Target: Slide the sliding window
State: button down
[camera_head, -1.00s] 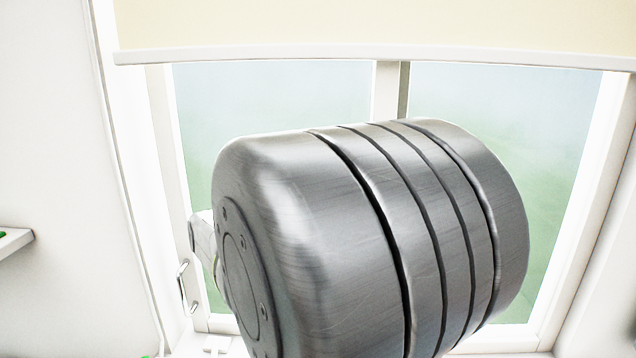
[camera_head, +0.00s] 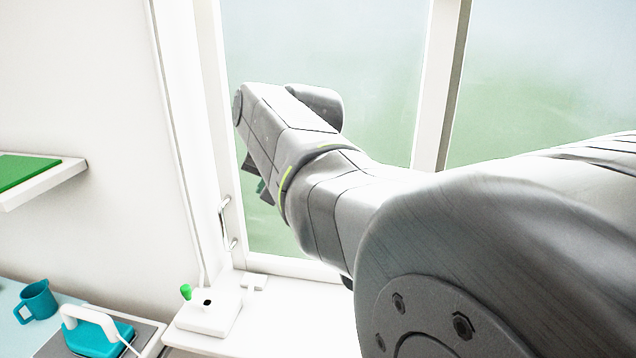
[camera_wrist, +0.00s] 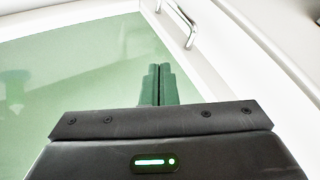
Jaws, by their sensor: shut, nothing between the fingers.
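The sliding window has a white frame and pale green glass. Its left pane (camera_head: 390,90) fills the middle of the head view, with a white upright at its right side. A metal bar handle (camera_head: 226,222) is fixed low on the pane's left frame; it also shows at the top of the wrist view (camera_wrist: 180,22). My gripper (camera_head: 262,192) is in front of the glass, right of the handle and apart from it. In the wrist view its fingers (camera_wrist: 158,72) are together and empty, pointing up the picture, with the handle beyond them. My arm hides part of both panes.
A white box with a green knob (camera_head: 208,312) stands on the sill below the handle. At the lower left are a teal mug (camera_head: 38,300) and a teal iron (camera_head: 98,332). A white shelf (camera_head: 45,185) juts from the left wall.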

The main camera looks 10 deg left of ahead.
jog(key=w+a+f+p, duration=0.3)
jog(key=a+f, duration=0.3)
jog(key=a, duration=0.2)
jog(key=shift+w+a+f, duration=0.25)
jog(key=shift+w+f, duration=0.05)
jog(key=shift+w, duration=0.35)
